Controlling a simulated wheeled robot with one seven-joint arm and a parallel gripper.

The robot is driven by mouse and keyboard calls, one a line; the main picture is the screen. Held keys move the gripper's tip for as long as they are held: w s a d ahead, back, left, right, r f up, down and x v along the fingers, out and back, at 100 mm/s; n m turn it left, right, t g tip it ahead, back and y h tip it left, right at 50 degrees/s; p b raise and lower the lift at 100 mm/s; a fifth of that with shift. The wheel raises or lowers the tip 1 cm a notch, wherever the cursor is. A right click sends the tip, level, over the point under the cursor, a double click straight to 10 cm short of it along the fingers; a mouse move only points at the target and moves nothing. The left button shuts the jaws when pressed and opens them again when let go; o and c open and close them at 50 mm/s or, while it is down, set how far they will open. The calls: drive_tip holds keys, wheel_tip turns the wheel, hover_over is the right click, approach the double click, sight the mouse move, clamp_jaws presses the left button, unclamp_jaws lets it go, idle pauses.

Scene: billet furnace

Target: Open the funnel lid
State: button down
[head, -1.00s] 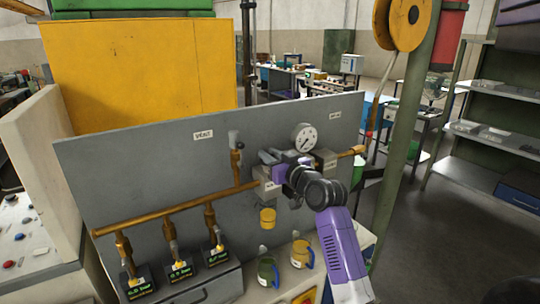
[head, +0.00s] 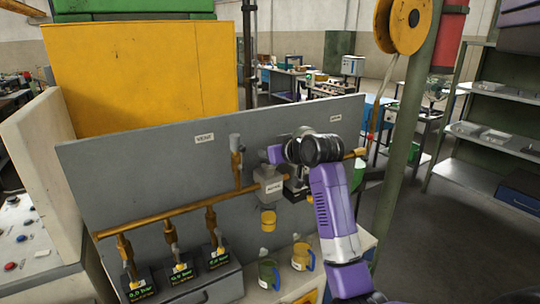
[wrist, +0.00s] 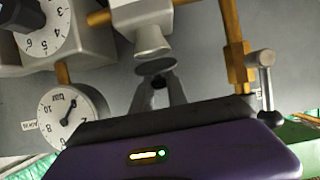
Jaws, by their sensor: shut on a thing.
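In the wrist view, which looks upside down, the grey funnel (wrist: 150,38) shows its flared mouth at the upper middle. A round grey lid (wrist: 156,66) sits just off that mouth, with a small gap between them. My gripper (wrist: 160,88) is shut on the lid, its two fingers meeting at a dark knob under the disc. In the head view, the purple hand is above the grey labelled box (head: 268,187) on the panel. The funnel, lid and fingertips are hidden or too small to tell there.
A pressure gauge (wrist: 72,115) and a larger dial (wrist: 38,28) stand close by in the wrist view. A valve lever (wrist: 265,75) is at the right. Copper pipe (head: 180,215) runs along the grey panel (head: 110,180). Two mugs (head: 268,272) (head: 302,256) stand on the bench.

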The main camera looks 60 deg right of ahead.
sight(262, 145)
drive_tip(key=g+y, duration=0.1)
drive_tip(key=w+g+y, duration=0.1)
drive_tip(key=g, duration=0.1)
drive_tip(key=w+d+r+g+y, duration=0.1)
drive_tip(key=shift+d+r+g, duration=0.1)
drive_tip(key=shift+g, duration=0.3)
drive_tip(key=shift+w+d+f+g+y, duration=0.2)
drive_tip(key=shift+w+g+y, duration=0.15)
drive_tip(key=shift+g+y, duration=0.35)
drive_tip(key=shift+w+d+f+g+y, duration=0.15)
drive_tip(key=shift+w+g+y, duration=0.25)
drive_tip(key=shift+g, duration=0.5)
drive_tip(key=shift+r, duration=0.1)
drive_tip(key=c, duration=1.3)
unclamp_jaws()
drive_tip(key=shift+d, duration=0.1)
drive_tip(key=shift+v, duration=3.9)
